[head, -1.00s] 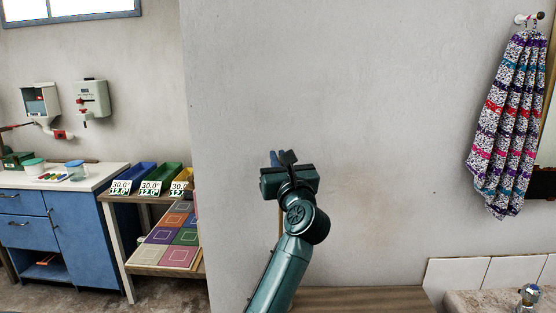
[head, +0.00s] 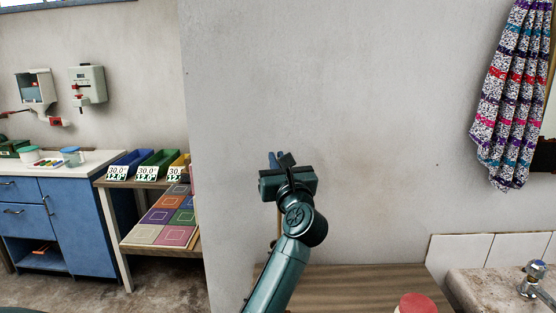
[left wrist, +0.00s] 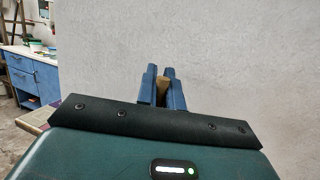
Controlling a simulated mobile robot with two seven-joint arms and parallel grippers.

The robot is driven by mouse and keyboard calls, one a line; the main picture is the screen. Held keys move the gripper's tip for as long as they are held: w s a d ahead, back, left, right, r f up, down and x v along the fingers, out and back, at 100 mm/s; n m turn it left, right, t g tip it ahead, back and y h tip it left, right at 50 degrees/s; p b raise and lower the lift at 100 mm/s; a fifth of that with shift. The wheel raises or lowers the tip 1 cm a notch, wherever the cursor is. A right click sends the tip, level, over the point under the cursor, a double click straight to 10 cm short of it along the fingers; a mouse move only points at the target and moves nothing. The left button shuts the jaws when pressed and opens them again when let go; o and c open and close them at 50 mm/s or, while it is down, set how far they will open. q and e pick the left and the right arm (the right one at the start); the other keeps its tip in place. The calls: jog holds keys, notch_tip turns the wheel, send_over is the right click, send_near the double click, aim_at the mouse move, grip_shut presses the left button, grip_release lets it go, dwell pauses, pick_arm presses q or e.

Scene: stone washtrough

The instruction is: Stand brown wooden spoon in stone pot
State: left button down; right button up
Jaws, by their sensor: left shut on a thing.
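My left gripper (head: 279,160) is raised in front of the bare wall in the head view. In the left wrist view its blue fingers (left wrist: 162,86) are shut on a brown piece, the brown wooden spoon (left wrist: 162,89). Most of the spoon is hidden by the gripper and arm; only a thin brown strip shows beside the wrist in the head view. No stone pot can be made out in these frames. My right gripper is not in view.
A wooden top (head: 352,286) lies below, with a red round object (head: 416,304) at its front edge. A stone trough (head: 500,288) with a tap (head: 533,280) is at right. A shelf with coloured tiles (head: 165,217) and a blue cabinet (head: 75,220) stand left.

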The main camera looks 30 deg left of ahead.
pick_arm(q)
notch_tip(320, 180, down, 4)
jog(key=shift+r+b, duration=0.1)
jog(key=shift+b, duration=1.15)
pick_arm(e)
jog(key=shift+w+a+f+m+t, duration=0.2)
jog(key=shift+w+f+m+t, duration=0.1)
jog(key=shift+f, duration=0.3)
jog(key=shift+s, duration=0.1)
pick_arm(q)
jog(key=c, duration=1.5)
grip_release()
jog(key=shift+o, duration=0.2)
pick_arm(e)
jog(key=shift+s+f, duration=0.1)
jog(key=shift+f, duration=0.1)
